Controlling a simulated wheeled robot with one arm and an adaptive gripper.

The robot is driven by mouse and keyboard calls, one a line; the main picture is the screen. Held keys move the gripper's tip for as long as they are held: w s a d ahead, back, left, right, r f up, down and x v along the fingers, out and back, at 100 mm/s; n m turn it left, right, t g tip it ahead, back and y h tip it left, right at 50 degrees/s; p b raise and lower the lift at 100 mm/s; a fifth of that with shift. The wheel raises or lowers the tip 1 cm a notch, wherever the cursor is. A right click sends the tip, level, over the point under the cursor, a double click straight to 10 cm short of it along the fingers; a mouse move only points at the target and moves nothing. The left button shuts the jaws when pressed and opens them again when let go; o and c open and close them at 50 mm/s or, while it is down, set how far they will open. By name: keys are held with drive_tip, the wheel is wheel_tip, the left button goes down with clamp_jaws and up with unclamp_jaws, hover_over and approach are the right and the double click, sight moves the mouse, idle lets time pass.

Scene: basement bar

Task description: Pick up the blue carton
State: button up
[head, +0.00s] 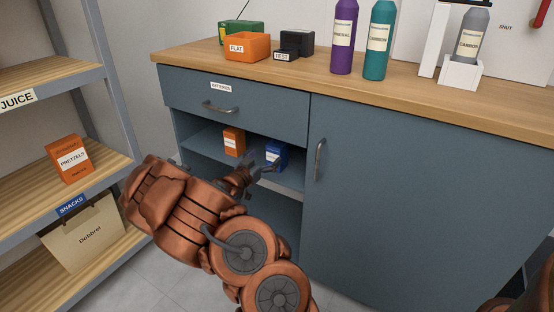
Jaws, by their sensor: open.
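The blue carton (277,155) stands on the open shelf inside the cabinet, under the drawer. It has a white label, and its lower left part is partly hidden by my gripper. My gripper (264,168) reaches into the shelf opening from the left, with its fingers open close to the carton's lower left side. I cannot tell whether the fingers touch it. An orange carton (234,141) stands on the same shelf, to the left of the blue one.
The cabinet's drawer (240,107) is above the shelf, and a closed door (420,190) is to the right. Bottles and bins, including an orange bin (247,46), stand on the countertop (400,82). A rack at left holds a pretzels box (69,159).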

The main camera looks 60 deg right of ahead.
sight(273, 153)
drive_tip(key=shift+s+d+f+b, duration=0.15)
drive_tip(key=shift+d+b, duration=0.35)
drive_tip(key=shift+d, duration=0.75)
drive_tip(key=shift+d+f+b, duration=0.15)
drive_tip(key=shift+d+b, duration=0.3)
drive_tip(key=shift+d, duration=1.75)
drive_tip(key=shift+c, duration=0.3)
drive_tip(key=c, duration=1.2)
